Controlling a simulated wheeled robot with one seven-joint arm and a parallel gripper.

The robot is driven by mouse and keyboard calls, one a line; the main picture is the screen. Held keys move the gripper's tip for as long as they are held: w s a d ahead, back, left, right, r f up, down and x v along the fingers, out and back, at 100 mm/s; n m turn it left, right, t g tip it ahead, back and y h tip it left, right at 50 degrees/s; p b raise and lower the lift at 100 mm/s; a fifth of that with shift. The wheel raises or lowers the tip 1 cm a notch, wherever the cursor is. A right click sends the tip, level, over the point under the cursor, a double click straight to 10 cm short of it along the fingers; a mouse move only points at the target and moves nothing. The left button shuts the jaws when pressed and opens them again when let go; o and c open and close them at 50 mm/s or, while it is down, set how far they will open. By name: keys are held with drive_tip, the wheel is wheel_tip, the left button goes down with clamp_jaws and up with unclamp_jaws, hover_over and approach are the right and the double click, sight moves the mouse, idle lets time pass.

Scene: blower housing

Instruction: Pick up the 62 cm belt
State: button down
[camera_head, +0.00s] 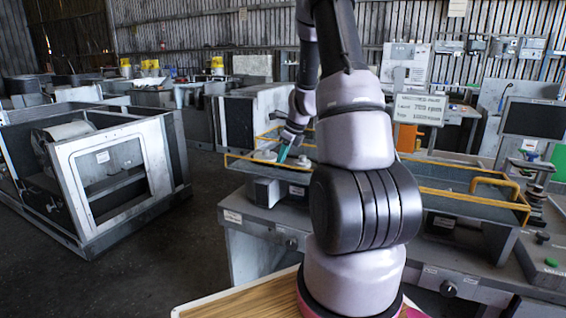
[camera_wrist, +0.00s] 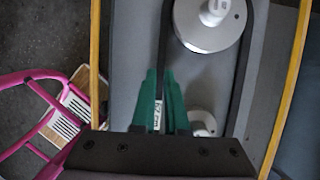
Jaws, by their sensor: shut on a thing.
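The belt (camera_wrist: 164,42) is a thin black band in the wrist view, with a white tag (camera_wrist: 157,116) that seems to read 62 cm. One strand runs up on the left of a large grey pulley (camera_wrist: 183,38); a dark strand also shows on its right. A smaller pulley (camera_wrist: 203,122) is partly hidden by my gripper. My gripper (camera_wrist: 161,90) has green fingers, shut on the left strand at the tag. In the head view my gripper (camera_head: 283,153) is low over the bench, and the belt is too small to make out.
A yellow rail (camera_head: 464,196) edges the bench; yellow bars (camera_wrist: 95,60) flank the pulleys in the wrist view. A sign (camera_head: 419,109) and a dark monitor (camera_head: 535,119) stand at the right. A metal housing (camera_head: 100,170) stands on the floor at left. A pink-framed thing (camera_wrist: 50,125) shows lower left.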

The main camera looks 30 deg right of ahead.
wheel_tip(320, 180, up, 15)
idle(0.8)
drive_tip(key=shift+s, duration=0.1)
